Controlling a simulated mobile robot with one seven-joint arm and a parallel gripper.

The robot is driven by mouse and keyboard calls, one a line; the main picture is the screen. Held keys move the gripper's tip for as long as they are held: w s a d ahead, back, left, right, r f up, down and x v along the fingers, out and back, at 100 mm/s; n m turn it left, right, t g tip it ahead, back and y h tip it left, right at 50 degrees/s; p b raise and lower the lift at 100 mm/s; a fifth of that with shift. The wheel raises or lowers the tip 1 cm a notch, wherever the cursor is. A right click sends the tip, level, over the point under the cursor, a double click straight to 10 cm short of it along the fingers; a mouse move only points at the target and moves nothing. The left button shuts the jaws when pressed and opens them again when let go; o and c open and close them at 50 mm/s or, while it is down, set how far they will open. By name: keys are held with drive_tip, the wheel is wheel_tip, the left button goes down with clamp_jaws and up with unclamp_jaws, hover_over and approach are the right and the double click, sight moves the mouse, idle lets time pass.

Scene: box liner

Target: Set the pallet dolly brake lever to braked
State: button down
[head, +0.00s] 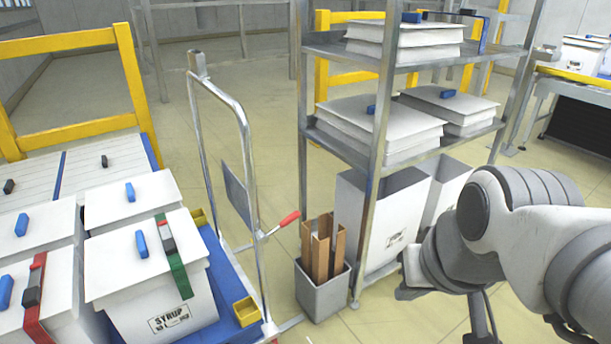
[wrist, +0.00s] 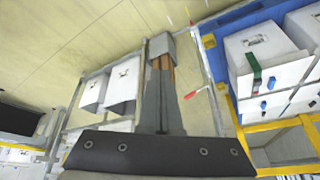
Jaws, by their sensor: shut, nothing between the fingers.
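The brake lever (head: 285,221) has a red grip on a thin metal rod. It sticks out to the right and slightly upward from the pallet dolly's tubular handle frame (head: 249,165). The dolly's blue deck (head: 228,285) carries white lidded boxes. In the wrist view the red lever grip (wrist: 190,95) lies just right of my gripper (wrist: 160,72). My gripper is shut and empty, its grey fingers pointing toward the floor bin, and it is apart from the lever. In the head view my arm reaches in from the right; the fingertips are not clear there.
A grey bin (head: 323,290) with brown cardboard strips stands right of the lever. A metal shelf rack (head: 372,160) with white boxes stands behind it. A yellow frame (head: 70,130) is at left.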

drive_tip(key=w+a+f+m+g+y+p, duration=0.2)
drive_tip(key=w+a+f+m+y+p, duration=0.15)
drive_tip(key=w+a+f+y, duration=0.5)
drive_tip(key=w+a+f+m+g+y+p, duration=0.25)
drive_tip(key=w+a+m+y, duration=0.35)
drive_tip(key=w, duration=0.6)
drive_tip(key=w+d+f+m+t+h+p, duration=0.1)
drive_tip(key=w+d+f+m+t+h, duration=0.1)
drive_tip(key=w+f+m+t, duration=0.4)
drive_tip(key=w+d+f+m+t+h+p, duration=0.1)
drive_tip(key=w+d+f+m+t+h, duration=0.1)
drive_tip(key=w+f+m+t, duration=0.3)
wheel_tip(320, 180, down, 9)
drive_tip(key=d+m+t, duration=0.1)
drive_tip(key=m+t, duration=0.3)
drive_tip(key=shift+w+r+p, duration=0.2)
drive_tip(key=shift+w+p, duration=0.1)
drive_tip(key=shift+w, duration=0.05)
drive_tip(key=shift+m+h, duration=0.25)
drive_tip(key=w+a+r+b, duration=0.4)
drive_tip(key=w+a, duration=0.3)
drive_tip(key=w, duration=0.1)
